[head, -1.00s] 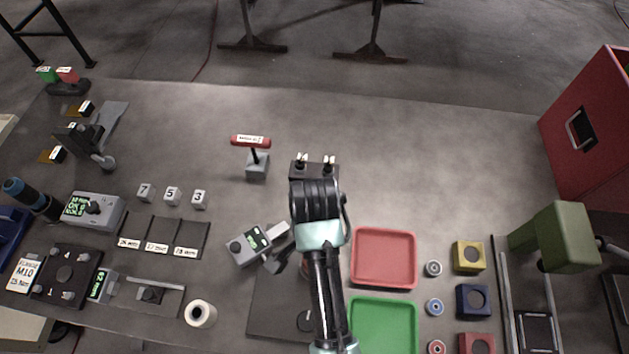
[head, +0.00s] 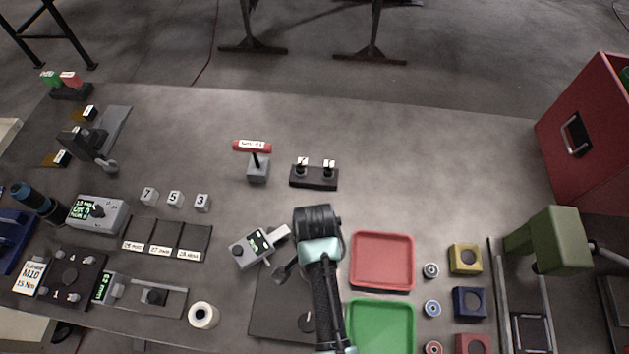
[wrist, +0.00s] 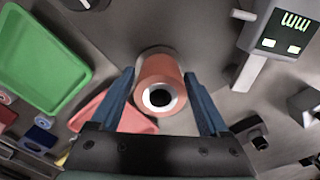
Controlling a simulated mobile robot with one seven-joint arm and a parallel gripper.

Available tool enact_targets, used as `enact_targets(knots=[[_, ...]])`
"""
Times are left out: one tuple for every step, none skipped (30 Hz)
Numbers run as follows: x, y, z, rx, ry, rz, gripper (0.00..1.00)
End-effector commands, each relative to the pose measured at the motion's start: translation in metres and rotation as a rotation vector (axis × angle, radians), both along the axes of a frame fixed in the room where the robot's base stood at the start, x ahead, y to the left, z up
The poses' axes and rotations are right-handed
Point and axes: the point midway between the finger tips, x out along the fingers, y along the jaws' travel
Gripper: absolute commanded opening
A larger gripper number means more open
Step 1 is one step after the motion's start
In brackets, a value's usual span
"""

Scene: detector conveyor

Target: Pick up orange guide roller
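The orange guide roller (wrist: 160,70) stands on the grey work surface in the wrist view, its pale end ring and dark bore facing the camera. My gripper (wrist: 159,76) is open, with one blue finger on each side of the roller and narrow gaps beside it. The roller is between the fingertips and not visibly clamped. In the head view my arm hides the roller and the fingers.
A red tray (head: 382,288) and a green tray (head: 381,301) lie right of my arm. A grey gauge with a display (head: 252,250) is close on the left. A dark block with two pegs (head: 314,179) stands behind.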

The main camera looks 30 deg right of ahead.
Motion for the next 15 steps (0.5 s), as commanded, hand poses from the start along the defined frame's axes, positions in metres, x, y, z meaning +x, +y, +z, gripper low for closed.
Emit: enact_targets(knots=[[0.0,0.0,0.0001,0.0,0.0,0.0,0.68],[0.0,0.0,0.0002,0.0,0.0,0.0,0.63],[0.0,0.0,0.0002,0.0,0.0,0.0,0.55],[0.0,0.0,0.0002,0.0,0.0,0.0,0.5],[0.0,0.0,0.0002,0.0,0.0,0.0,0.45],[0.0,0.0,0.0003,0.0,0.0,0.0,0.37],[0.0,0.0,0.0003,0.0,0.0,0.0,0.32],[0.0,0.0,0.0003,0.0,0.0,0.0,0.27],[0.0,0.0,0.0003,0.0,0.0,0.0,0.19],[0.0001,0.0,0.0004,0.0,0.0,0.0,0.14],[0.0001,0.0,0.0004,0.0,0.0,0.0,0.09],[0.0001,0.0,0.0004,0.0,0.0,0.0,0.01],[0.0001,-0.0001,0.0004,0.0,0.0,0.0,0.0],[0.0003,-0.0001,0.0008,0.0,-0.001,0.0,0.0],[0.0004,-0.0001,0.0008,0.0,-0.001,0.0,0.0]])
